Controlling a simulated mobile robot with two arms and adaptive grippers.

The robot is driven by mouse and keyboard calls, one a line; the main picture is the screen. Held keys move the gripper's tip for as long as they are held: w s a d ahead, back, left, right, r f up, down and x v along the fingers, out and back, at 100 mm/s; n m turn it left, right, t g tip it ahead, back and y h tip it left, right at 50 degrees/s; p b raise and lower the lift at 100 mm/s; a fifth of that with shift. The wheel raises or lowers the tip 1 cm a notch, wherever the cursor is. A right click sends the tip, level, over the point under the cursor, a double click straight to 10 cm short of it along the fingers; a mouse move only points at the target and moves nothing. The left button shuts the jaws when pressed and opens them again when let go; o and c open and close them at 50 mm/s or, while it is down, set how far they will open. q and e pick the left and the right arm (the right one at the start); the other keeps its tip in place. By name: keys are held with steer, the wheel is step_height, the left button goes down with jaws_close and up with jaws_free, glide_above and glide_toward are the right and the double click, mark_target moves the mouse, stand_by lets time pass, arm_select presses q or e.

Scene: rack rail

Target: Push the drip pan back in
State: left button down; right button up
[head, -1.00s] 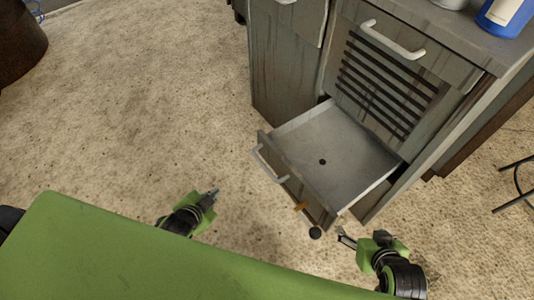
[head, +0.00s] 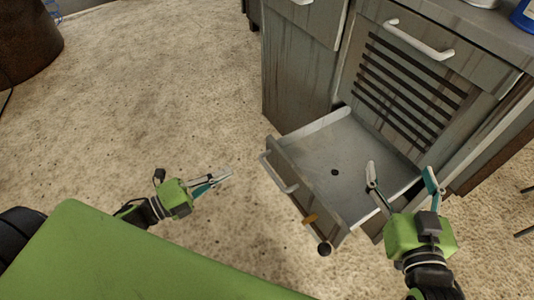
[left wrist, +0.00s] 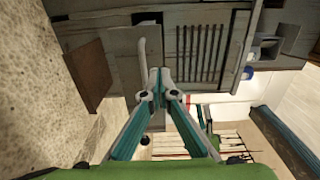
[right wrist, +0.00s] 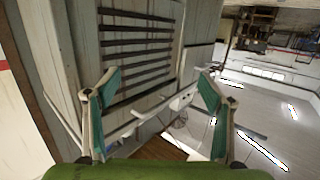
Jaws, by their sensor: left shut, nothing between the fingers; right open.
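The drip pan (head: 330,150) is a grey metal drawer pulled out from the bottom of the cabinet, with a dark hole in its floor.
The grey cabinet (head: 308,75) stands behind the pan, with a slatted panel (head: 410,85) and another handle (head: 419,40) above. A blue container (head: 525,15) stands on top. Open carpeted floor (head: 150,100) lies to the left.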

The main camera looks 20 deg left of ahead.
arm_select(q)
steer(key=b, duration=0.2)
glide_toward(276, 149)
steer(key=w, duration=0.2)
steer(key=x, duration=0.3)
steer(key=b+x, duration=0.1)
steer(key=x, duration=0.1)
steer(key=shift+s+d, duration=0.1)
steer(key=shift+d, duration=0.45)
arm_select(e)
steer(key=s+a+r+t+y, duration=0.1)
steer(key=s+r+t+y, duration=0.2)
steer(key=r+t, duration=0.5)
step_height(276, 149, up, 7)
steer(key=shift+s+r, duration=0.15)
steer(key=shift+s, duration=0.05)
